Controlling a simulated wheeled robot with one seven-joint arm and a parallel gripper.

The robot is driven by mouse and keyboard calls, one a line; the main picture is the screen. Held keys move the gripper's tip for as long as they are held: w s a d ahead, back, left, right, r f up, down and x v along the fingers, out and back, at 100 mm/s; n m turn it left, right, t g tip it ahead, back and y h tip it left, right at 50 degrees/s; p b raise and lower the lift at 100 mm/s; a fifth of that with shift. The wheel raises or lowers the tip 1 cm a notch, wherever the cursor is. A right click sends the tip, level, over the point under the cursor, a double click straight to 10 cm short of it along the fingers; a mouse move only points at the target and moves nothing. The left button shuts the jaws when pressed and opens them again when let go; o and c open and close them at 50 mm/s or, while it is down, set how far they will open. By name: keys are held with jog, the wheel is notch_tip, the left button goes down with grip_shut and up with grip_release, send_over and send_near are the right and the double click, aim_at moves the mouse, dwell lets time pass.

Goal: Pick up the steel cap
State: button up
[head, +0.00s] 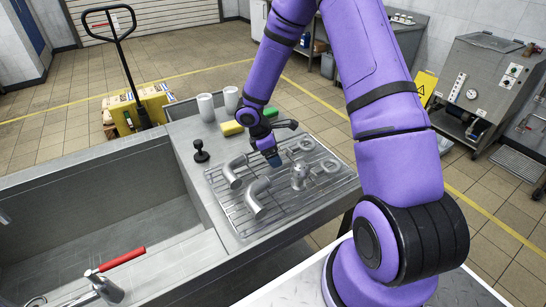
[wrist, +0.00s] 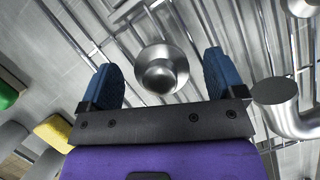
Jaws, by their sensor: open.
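The steel cap (wrist: 162,72) is a round, shiny, domed piece with a wider rim, lying on the wire rack. In the wrist view it shows between the two blue fingers of my gripper (wrist: 160,62), with clear space on both sides. My gripper is open and empty. In the head view my gripper (head: 274,159) is low over the rack, and I cannot make out the cap there, probably hidden by the gripper. How far the fingers are above the cap is hard to tell.
The wire rack (head: 258,226) holds steel elbows (head: 257,197), one also in the wrist view (wrist: 290,112), a steel fitting (head: 299,178) and rings (head: 328,166). A yellow sponge (head: 231,128), white cups (head: 206,107) and a black knobbed tool (head: 201,152) stand beside it. A sink (head: 110,205) lies left.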

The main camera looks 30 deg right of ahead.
jog(key=c, duration=1)
jog(key=shift+r, duration=0.1)
jog(key=shift+c, duration=0.2)
